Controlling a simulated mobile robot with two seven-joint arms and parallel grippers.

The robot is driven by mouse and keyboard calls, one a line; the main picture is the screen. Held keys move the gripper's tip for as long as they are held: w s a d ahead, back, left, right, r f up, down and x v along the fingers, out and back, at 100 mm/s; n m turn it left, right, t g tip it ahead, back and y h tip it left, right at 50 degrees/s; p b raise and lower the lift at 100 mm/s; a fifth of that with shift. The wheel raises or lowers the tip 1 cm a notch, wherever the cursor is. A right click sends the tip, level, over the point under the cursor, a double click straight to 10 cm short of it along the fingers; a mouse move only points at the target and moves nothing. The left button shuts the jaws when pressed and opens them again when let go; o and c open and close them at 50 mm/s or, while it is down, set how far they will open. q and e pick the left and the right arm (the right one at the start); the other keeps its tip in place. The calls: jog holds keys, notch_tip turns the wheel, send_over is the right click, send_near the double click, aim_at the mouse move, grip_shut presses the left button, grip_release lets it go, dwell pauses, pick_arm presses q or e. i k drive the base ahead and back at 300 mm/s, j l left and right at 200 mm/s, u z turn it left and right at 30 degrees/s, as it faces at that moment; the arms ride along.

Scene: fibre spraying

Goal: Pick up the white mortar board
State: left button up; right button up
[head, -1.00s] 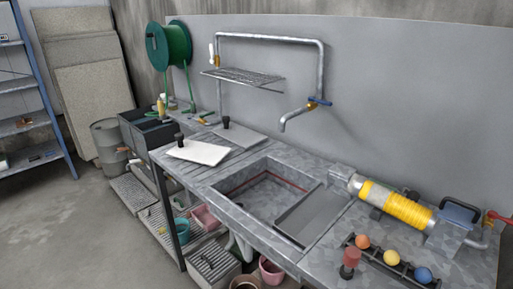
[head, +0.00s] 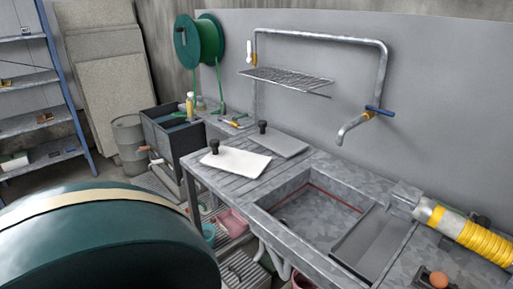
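The white mortar board (head: 238,163) lies flat on the left part of the grey metal worktop, near its front edge. Its black upright handle (head: 214,146) stands at its far left corner. A similar grey board (head: 284,144) with a black handle lies just behind it to the right. Neither gripper shows in the head view. A large dark teal rounded part with a cream band, seemingly of my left arm, covers the lower left, well in front of the board and close to the camera.
A sink basin (head: 310,212) opens right of the boards. A wire rack (head: 287,80) and a pipe with a blue-handled tap (head: 373,111) are above. A green hose reel (head: 201,41) hangs at the back left. Yellow ribbed equipment (head: 480,238) lies at the right.

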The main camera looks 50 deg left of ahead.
aim_at(251, 165)
jog(key=j+z, duration=0.3)
jog(key=j, duration=0.25)
jog(key=k+j+z, duration=0.3)
jog(key=j, duration=0.15)
jog(key=j+z, duration=0.1)
jog(key=j, duration=0.25)
jog(key=k+j+z, duration=0.1)
jog(key=j, duration=0.25)
jog(key=k+j, duration=0.15)
jog(key=j, duration=0.25)
jog(key=k+j, duration=0.15)
jog(key=j, duration=0.2)
jog(key=k+j+z, duration=0.1)
jog(key=j, duration=0.25)
jog(key=k+j, duration=0.15)
jog(key=j, duration=0.15)
